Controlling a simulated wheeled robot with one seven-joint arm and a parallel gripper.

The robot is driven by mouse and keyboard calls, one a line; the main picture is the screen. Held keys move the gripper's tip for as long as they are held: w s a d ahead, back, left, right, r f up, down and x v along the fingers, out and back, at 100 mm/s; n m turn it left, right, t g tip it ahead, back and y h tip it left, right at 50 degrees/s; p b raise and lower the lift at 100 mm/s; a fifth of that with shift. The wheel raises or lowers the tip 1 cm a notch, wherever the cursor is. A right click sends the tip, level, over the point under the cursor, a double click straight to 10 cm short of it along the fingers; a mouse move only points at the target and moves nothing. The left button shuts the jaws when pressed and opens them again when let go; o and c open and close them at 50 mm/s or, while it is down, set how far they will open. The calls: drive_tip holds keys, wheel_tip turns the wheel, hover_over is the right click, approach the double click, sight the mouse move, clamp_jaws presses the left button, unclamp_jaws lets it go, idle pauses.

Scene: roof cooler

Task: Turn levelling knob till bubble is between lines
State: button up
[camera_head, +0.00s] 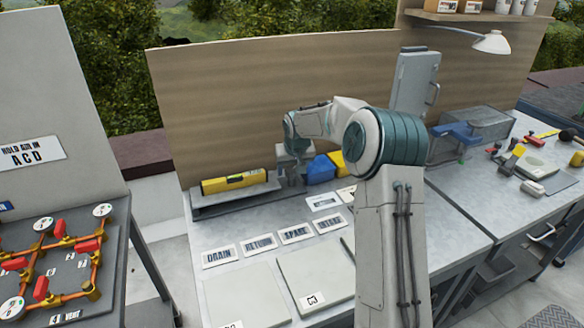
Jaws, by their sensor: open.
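A yellow spirit level (218,186) lies on a grey plate (212,203) against the wooden back panel. Its small greenish vial (236,178) shows near the middle, but the bubble and lines are too small to read. My gripper (292,180) points down at the right end of the plate, just right of the level. It is open, and I see nothing held in it. I cannot make out the levelling knob; my gripper covers the plate's right end. I cannot tell whether the fingers touch anything there.
A blue block (320,169) and a yellow item (337,162) stand close to the right of my gripper. Labelled plates, such as DRAIN (218,257), lie in front on the bench. A blue vise (456,136) and tools stand further right. Orange piping with red valves (66,258) is at left.

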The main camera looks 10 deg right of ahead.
drive_tip(key=shift+c, duration=0.3)
drive_tip(key=c, duration=0.9)
drive_tip(key=shift+r+n, duration=0.1)
drive_tip(key=shift+n, duration=0.3)
drive_tip(key=n+p, duration=0.1)
drive_tip(key=n+y+p, duration=0.1)
drive_tip(key=n, duration=0.1)
drive_tip(key=n+y+p, duration=0.1)
drive_tip(key=shift+d+n+g, duration=0.25)
drive_tip(key=shift+n+g, duration=0.05)
drive_tip(key=n, duration=0.2)
drive_tip(key=n+g+y+p, duration=0.1)
drive_tip(key=n, duration=0.1)
drive_tip(key=n+p, duration=0.1)
drive_tip(key=n, duration=0.1)
drive_tip(key=shift+w+d+g+y, duration=0.15)
drive_tip(key=shift+w+g+y, duration=0.1)
drive_tip(key=shift+g+y, duration=0.15)
drive_tip(key=shift+n, duration=0.3)
drive_tip(key=o, duration=1)
drive_tip(key=shift+c, duration=0.2)
